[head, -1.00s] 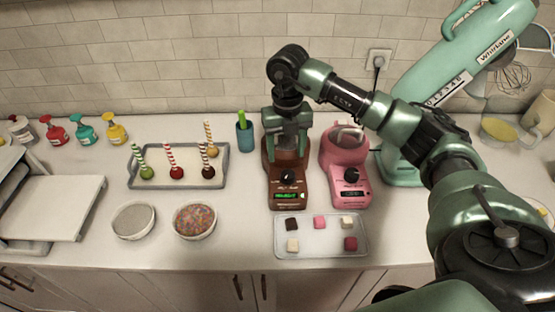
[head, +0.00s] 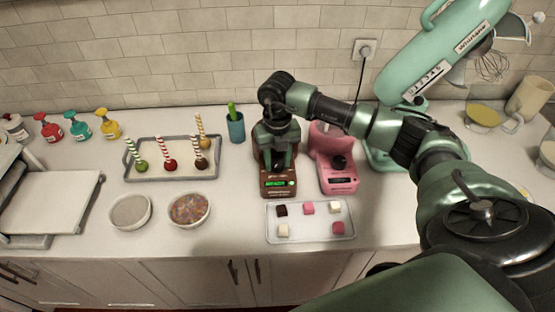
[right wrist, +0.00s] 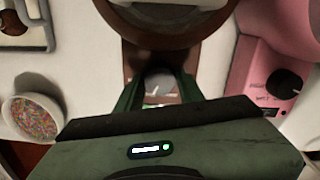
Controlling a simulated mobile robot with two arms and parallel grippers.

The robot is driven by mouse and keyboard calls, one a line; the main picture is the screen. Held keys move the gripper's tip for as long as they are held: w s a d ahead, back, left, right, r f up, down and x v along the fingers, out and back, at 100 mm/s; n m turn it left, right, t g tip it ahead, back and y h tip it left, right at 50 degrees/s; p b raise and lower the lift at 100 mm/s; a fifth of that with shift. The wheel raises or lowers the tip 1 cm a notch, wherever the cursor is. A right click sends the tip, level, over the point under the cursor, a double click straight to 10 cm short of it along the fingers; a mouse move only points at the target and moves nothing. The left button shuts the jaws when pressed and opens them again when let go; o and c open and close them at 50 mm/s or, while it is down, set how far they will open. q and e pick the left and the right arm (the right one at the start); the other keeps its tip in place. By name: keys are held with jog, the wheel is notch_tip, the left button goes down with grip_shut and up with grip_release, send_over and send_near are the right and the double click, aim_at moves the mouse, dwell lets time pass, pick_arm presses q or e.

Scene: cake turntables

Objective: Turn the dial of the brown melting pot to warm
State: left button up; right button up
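The brown melting pot (head: 278,184) stands on the counter with its lit green display (head: 278,183) facing me. My right gripper (head: 280,160) points down over its front, hiding the dial in the head view. In the right wrist view the grey dial (right wrist: 160,84) with a pale mark shows between the two fingers of my right gripper (right wrist: 160,92). The fingers are apart, one on each side of the dial; I cannot tell whether they touch it. The display text is too small to read surely. My left gripper is not in view.
A pink melting pot (head: 338,172) stands close on the right. A tray of small cubes (head: 310,228) lies in front. A blue-green cup (head: 236,128) and a cake pop tray (head: 173,170) are to the left. A mint mixer (head: 430,65) stands back right.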

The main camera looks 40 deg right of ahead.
grip_shut()
jog(key=shift+f+n+b, duration=0.15)
jog(key=shift+n+b, duration=0.55)
jog(key=shift+b, duration=0.15)
jog(key=shift+n+b, duration=1.15)
jog(key=shift+n, duration=0.05)
jog(key=n+b, duration=0.2)
jog(key=n, duration=0.1)
jog(key=shift+b, duration=0.35)
pick_arm(q)
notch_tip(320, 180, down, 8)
jog(key=b, duration=0.1)
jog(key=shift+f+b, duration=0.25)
jog(key=shift+b, duration=0.15)
pick_arm(e)
jog(key=shift+r+n, duration=0.2)
jog(key=shift+n, duration=1.3)
jog(key=o, duration=1.1)
grip_release()
jog(key=shift+o, duration=0.2)
